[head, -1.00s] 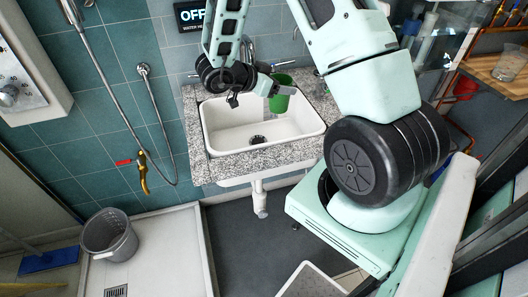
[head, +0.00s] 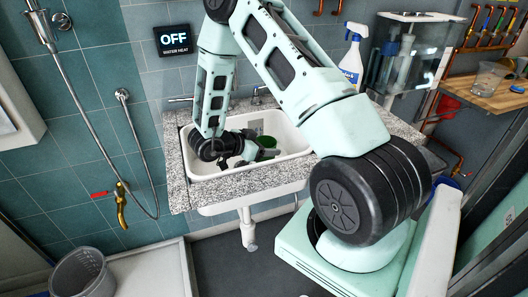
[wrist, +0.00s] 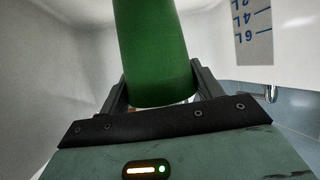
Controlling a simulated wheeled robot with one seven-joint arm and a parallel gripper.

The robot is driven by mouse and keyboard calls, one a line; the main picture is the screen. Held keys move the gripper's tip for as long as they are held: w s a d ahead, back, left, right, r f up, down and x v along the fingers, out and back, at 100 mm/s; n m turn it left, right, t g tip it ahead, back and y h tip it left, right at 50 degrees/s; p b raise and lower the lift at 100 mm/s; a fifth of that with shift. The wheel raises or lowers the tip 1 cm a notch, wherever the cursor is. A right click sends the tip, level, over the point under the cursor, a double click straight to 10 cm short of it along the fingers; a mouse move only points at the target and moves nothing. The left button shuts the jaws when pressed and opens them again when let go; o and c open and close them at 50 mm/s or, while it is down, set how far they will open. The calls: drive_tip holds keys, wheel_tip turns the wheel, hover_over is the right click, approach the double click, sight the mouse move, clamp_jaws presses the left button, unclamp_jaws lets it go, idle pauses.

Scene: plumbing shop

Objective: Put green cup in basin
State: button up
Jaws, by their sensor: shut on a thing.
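The green cup (head: 267,142) is inside the white basin (head: 290,137), partly hidden by my gripper (head: 262,152). In the wrist view the cup (wrist: 152,45) stands between the two fingers of my gripper (wrist: 160,92), which is shut on it. White basin walls (wrist: 60,60) surround the cup in that view. The cup's far end runs out of the top of the wrist frame. I cannot tell whether the cup touches the basin floor. The drain is hidden behind my arm.
A speckled stone counter (head: 180,178) surrounds the basin. A spray bottle (head: 352,58) stands at the counter's back right. A faucet (head: 258,95) is behind the basin. A grey bucket (head: 80,275) is on the floor at left. Blue volume marks (wrist: 254,20) show on a wall.

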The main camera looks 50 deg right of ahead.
drive_tip(key=shift+f, duration=0.9)
drive_tip(key=shift+f, duration=0.1)
drive_tip(key=o, duration=1)
drive_tip(key=shift+w+a+r, duration=0.1)
drive_tip(key=shift+a+r, duration=0.05)
drive_tip(key=shift+r, duration=0.05)
drive_tip(key=shift+v, duration=3.55)
drive_tip(key=shift+r, duration=0.1)
